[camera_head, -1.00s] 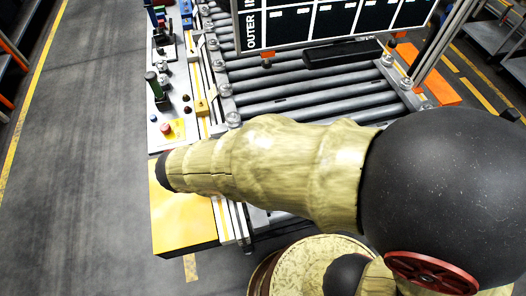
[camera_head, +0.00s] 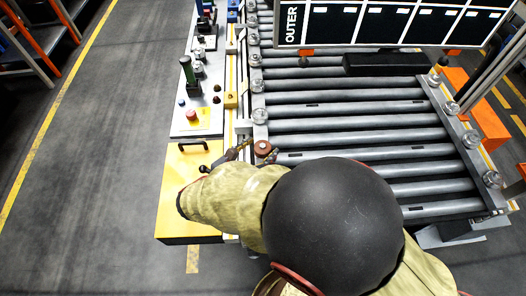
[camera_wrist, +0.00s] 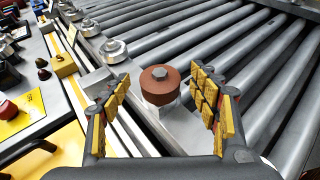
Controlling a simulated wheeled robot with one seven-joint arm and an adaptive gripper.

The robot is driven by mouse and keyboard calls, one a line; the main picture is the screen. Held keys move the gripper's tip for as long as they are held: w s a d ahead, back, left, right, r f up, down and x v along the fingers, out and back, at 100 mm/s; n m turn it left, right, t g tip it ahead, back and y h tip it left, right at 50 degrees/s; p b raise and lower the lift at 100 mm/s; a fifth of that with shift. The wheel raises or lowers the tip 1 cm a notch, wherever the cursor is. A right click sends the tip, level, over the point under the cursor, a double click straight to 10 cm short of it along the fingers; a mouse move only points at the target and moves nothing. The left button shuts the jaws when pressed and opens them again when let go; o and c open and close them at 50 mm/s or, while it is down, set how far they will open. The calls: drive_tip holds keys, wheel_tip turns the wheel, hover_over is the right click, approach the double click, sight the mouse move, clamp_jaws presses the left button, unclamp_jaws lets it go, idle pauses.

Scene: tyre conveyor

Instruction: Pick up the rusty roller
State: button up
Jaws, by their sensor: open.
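The rusty roller (camera_wrist: 160,84) is a short brown-red cylinder with a bolt head on top. It stands upright on the conveyor's side rail. In the head view the rusty roller (camera_head: 263,149) is at the near left corner of the conveyor. My gripper (camera_wrist: 164,100) is open, with yellow padded fingers to the left and right of the roller in the wrist view. The fingers look apart from it. In the head view my gripper (camera_head: 252,150) is beside the roller, and my arm hides part of it.
The conveyor (camera_head: 340,110) has several grey rollers. A black screen board (camera_head: 390,22) hangs over the back.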

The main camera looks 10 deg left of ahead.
drive_tip(key=shift+x, duration=1.05)
drive_tip(key=c, duration=0.4)
drive_tip(key=c, duration=1)
drive_tip(key=shift+c, duration=0.2)
drive_tip(key=shift+r, duration=0.1)
